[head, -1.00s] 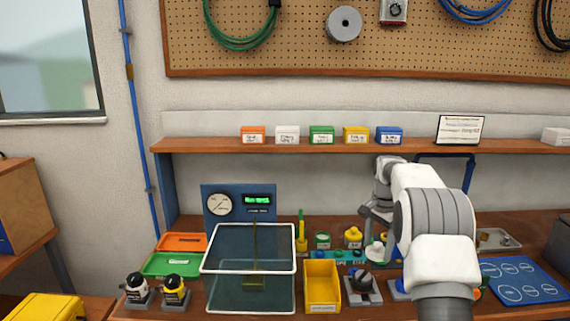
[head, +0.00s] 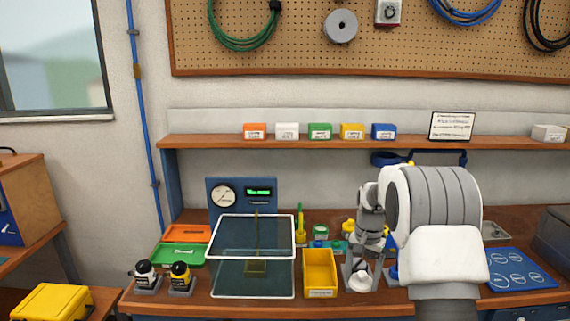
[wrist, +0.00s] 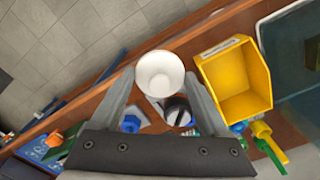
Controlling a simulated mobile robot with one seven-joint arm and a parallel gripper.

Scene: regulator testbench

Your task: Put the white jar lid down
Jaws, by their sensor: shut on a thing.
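The white jar lid (wrist: 160,73) is held between the two fingers of my gripper (wrist: 160,84) in the wrist view, its round hollow side facing the camera. In the head view the lid (head: 361,281) shows under my gripper (head: 360,268), just right of the yellow bin, close to the bench's front edge. In the wrist view it overlaps the wooden front edge of the bench. I cannot tell whether it touches anything below.
The yellow bin (head: 320,272) stands left of the lid. A black-knobbed part (wrist: 177,110) on a grey base lies close by. A clear-panelled, white-framed box (head: 253,268) is farther left. A blue mat with white circles (head: 518,270) lies at the right.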

